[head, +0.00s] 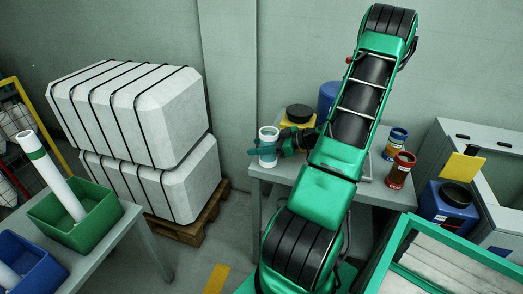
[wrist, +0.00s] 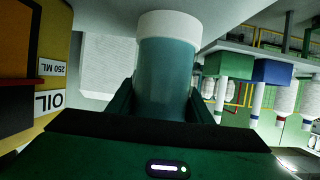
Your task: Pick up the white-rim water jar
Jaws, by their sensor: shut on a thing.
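The white-rim water jar (head: 267,147) is at the left end of the grey table in the head view. It has a white rim and a teal, glassy body. It also shows in the wrist view (wrist: 167,75), between the two fingers. My gripper (head: 266,150) reaches it from the right and is shut on its body. In the wrist view my gripper (wrist: 163,110) has a finger on each side of the jar. I cannot tell whether the jar's base touches the table.
A yellow oil container (wrist: 40,80) stands close beside the jar in the wrist view. Red (head: 400,170) and blue (head: 395,143) jars stand on the table (head: 258,173) right of my arm. Wrapped white blocks (head: 140,110) sit on a pallet at left. A green bin (head: 88,222) is at front left.

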